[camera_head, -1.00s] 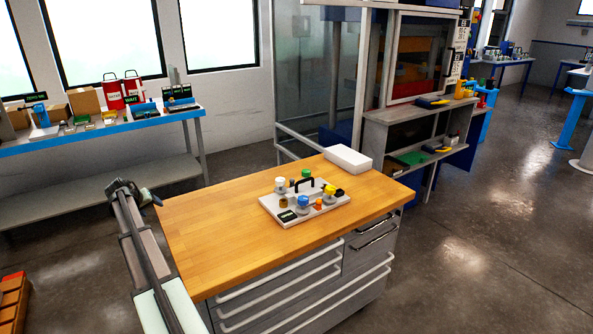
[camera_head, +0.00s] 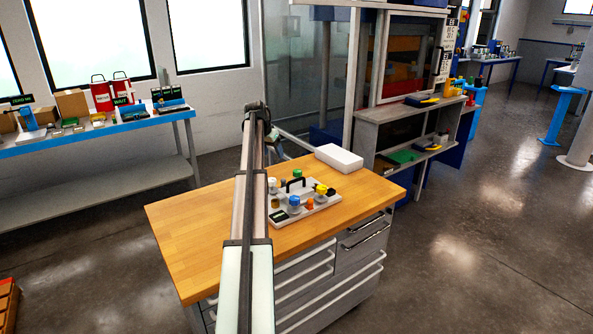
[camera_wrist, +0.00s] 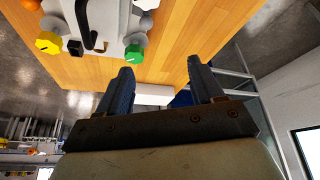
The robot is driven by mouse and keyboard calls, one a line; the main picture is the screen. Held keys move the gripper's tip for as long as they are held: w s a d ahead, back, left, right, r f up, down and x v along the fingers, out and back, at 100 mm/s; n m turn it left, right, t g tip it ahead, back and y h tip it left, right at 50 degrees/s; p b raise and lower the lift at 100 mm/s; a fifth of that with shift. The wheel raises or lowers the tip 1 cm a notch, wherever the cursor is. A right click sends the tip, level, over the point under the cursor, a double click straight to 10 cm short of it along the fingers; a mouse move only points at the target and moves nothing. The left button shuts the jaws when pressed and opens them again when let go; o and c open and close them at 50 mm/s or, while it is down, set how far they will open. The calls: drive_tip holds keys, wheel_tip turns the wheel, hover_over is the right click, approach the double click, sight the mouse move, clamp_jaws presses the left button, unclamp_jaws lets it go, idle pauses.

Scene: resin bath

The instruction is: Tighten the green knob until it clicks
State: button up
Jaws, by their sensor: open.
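The green knob (camera_head: 297,173) sits at the back edge of a light grey panel (camera_head: 328,203) on the wooden bench top. The knob is not between the fingers, and no contact shows. In the head view my arm stretches over the bench left of the panel, and the fingers cannot be made out there.
The panel also carries a black arched handle (camera_head: 300,183), a yellow knob (camera_head: 321,188), a blue knob (camera_head: 294,202) and an orange part (camera_head: 309,205). A white box (camera_head: 339,158) lies behind the panel. The bench top (camera_head: 185,225) is clear on the left.

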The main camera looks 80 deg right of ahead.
sight(297, 171)
drive_tip(key=s+d+r+m, duration=0.2)
drive_tip(key=s, duration=0.5)
drive_tip(key=x, duration=1.3)
drive_tip(key=shift+a+f, duration=0.3)
drive_tip(key=shift+f, duration=0.05)
drive_tip(key=shift+c, duration=0.4)
drive_tip(key=c, duration=1)
